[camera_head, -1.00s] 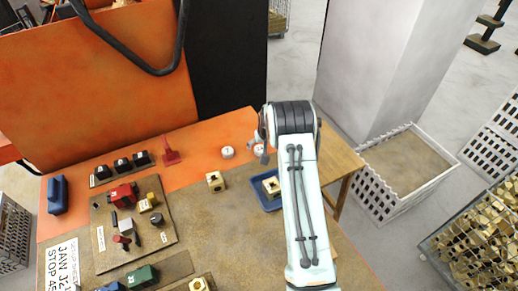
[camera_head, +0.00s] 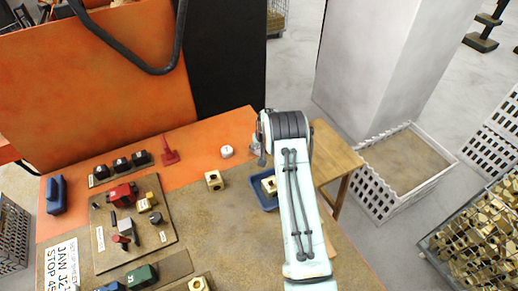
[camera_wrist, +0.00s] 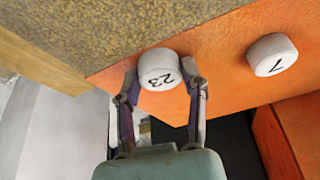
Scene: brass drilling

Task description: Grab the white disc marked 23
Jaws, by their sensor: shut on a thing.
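The white disc marked 23 (camera_wrist: 158,68) sits between the two fingertips of my gripper (camera_wrist: 163,82) in the wrist view. The fingers are shut on its sides, over the orange surface close to the brown mat. In the head view my gripper (camera_head: 261,153) is at the right end of the orange strip, partly behind my arm. I cannot make out the disc there. Whether it is clear of the surface is hard to tell.
A second white disc, marked 7 (camera_wrist: 272,54), lies to the right in the wrist view; it also shows in the head view (camera_head: 227,151). A blue tray (camera_head: 258,195) and a brass block (camera_head: 214,180) are near my arm.

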